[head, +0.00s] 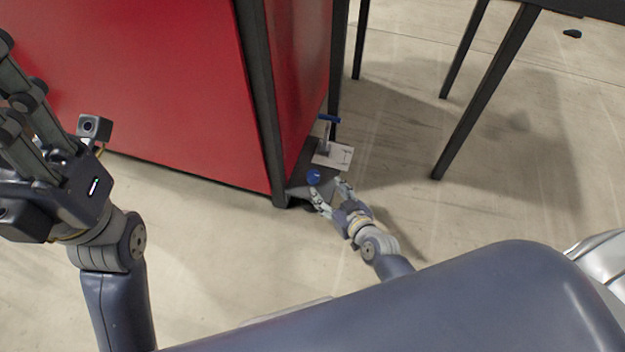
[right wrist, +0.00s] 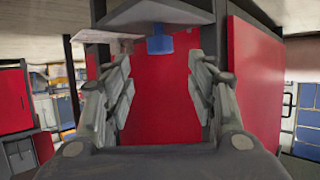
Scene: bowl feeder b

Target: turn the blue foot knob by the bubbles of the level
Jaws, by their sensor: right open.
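The blue foot knob (head: 314,176) sits low at the near bottom corner of the red cabinet, by a dark foot plate (head: 305,190). My right gripper (head: 333,189) is open just in front and to the right of the knob. In the right wrist view the knob (right wrist: 159,41) shows beyond the two spread fingers (right wrist: 162,85), roughly midway between them, with nothing held. I cannot make out a level or its bubbles. My left gripper (head: 35,120) is raised at the left edge, away from the cabinet; its fingertips are not clear.
The red cabinet (head: 160,90) with dark posts fills the upper left. A pale plate (head: 333,155) and a blue-topped handle (head: 329,118) are behind the knob. Dark table legs (head: 480,90) stand at the right.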

